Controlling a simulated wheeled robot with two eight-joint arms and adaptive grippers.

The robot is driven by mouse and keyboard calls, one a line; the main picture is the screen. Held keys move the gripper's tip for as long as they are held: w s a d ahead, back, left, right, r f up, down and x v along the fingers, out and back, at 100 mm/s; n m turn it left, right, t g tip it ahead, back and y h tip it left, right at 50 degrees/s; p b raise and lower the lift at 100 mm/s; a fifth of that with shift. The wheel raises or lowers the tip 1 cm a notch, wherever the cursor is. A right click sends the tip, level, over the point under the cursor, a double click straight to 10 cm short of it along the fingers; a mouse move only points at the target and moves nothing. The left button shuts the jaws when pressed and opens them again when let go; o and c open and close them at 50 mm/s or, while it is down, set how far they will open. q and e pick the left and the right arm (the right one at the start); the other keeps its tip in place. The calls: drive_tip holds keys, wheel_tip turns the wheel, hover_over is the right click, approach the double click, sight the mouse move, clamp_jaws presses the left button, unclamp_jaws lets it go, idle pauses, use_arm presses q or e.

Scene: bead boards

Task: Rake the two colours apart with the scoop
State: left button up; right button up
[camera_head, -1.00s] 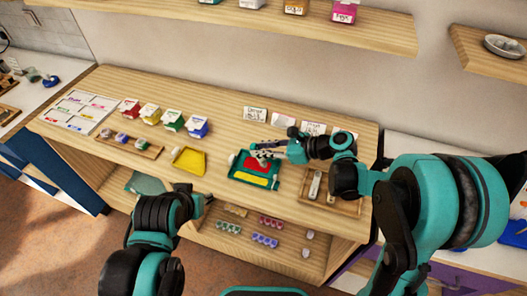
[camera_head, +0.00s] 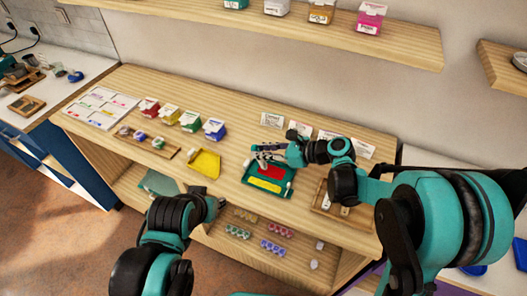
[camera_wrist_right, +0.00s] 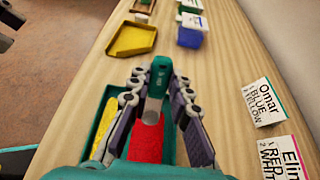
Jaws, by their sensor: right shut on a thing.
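The teal tray (camera_head: 246,183) lies on the wooden counter with a red patch (camera_head: 271,172) and a yellow patch (camera_head: 264,185) side by side in it. My right gripper (camera_head: 266,155) is over the tray's back left part. In the right wrist view it is shut on the scoop (camera_wrist_right: 158,78), whose teal handle stands between the fingers, with a pale lower part above the red patch (camera_wrist_right: 146,140). The scoop's tip is hidden, so contact with the beads cannot be told. The yellow patch also shows there (camera_wrist_right: 103,120). My left gripper (camera_head: 214,204) is by the counter's front edge, its fingers unclear.
A yellow tray (camera_head: 204,163) lies left of the teal tray. Name cards (camera_head: 272,119) stand behind. A wooden tray (camera_head: 322,203) is at right. A shelf (camera_head: 400,45) hangs above.

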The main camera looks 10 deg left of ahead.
drive_tip(key=shift+s+d+r, duration=0.1)
drive_tip(key=shift+s+d, duration=0.25)
drive_tip(key=shift+d, duration=0.7)
drive_tip(key=shift+s+d+f, duration=0.1)
drive_tip(key=shift+s+d, duration=0.2)
drive_tip(key=shift+d, duration=0.7)
drive_tip(key=shift+s+d+r, duration=0.1)
drive_tip(key=shift+s+d, duration=0.25)
drive_tip(key=shift+d, duration=0.7)
drive_tip(key=shift+a+r+p, duration=0.1)
drive_tip(key=shift+r+p, duration=1.65)
drive_tip(key=shift+r, duration=0.7)
